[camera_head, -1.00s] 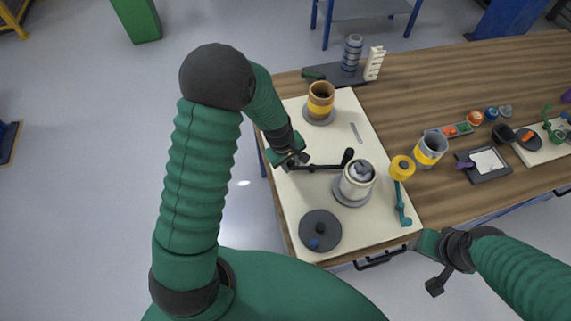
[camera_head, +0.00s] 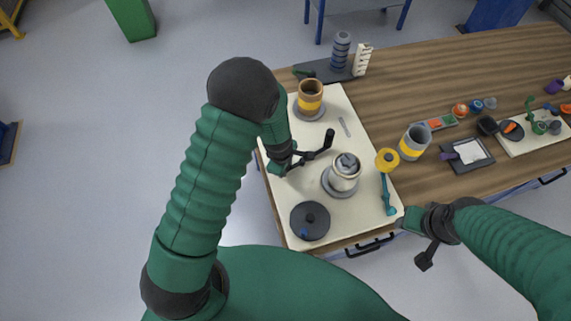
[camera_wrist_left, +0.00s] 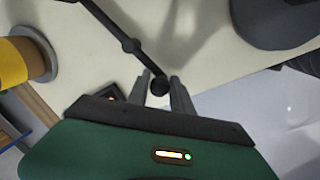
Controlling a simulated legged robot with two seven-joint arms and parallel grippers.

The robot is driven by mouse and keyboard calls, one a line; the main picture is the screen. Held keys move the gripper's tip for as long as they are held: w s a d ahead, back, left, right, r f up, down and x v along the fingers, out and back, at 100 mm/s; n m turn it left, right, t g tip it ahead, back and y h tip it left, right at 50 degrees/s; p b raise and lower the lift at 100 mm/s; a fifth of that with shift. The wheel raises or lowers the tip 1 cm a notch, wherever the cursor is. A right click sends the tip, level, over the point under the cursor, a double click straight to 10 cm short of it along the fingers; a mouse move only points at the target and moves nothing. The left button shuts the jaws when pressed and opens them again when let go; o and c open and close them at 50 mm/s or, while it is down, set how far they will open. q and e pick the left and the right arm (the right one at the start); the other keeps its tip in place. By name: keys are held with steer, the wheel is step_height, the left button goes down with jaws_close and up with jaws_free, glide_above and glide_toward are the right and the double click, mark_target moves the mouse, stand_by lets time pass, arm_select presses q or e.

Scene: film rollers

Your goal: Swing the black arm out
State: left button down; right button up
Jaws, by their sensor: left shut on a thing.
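The black arm (camera_head: 310,156) is a thin jointed bar on the cream board. It slants from a black upright end piece at its upper right down to my left gripper (camera_head: 290,165). In the left wrist view the arm (camera_wrist_left: 107,22) runs to a round black knob (camera_wrist_left: 160,86). My left gripper (camera_wrist_left: 162,88) is shut on this knob, one finger on each side. The contact is partly hidden in the head view. My right gripper (camera_head: 426,251) hangs by the front edge of the table, off the board and apart from the arm; its jaw opening is unclear.
A grey-yellow cup (camera_head: 414,141) stands right of the board.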

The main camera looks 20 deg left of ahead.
arm_select(q)
steer(key=shift+s+a+f, duration=0.1)
steer(key=shift+s+f, duration=0.2)
steer(key=shift+s, duration=0.05)
steer(key=c, duration=1.4)
jaws_free()
steer(key=shift+o, duration=1.3)
steer(key=shift+s+r, duration=0.1)
steer(key=shift+r, duration=0.05)
steer(key=shift+w, duration=0.5)
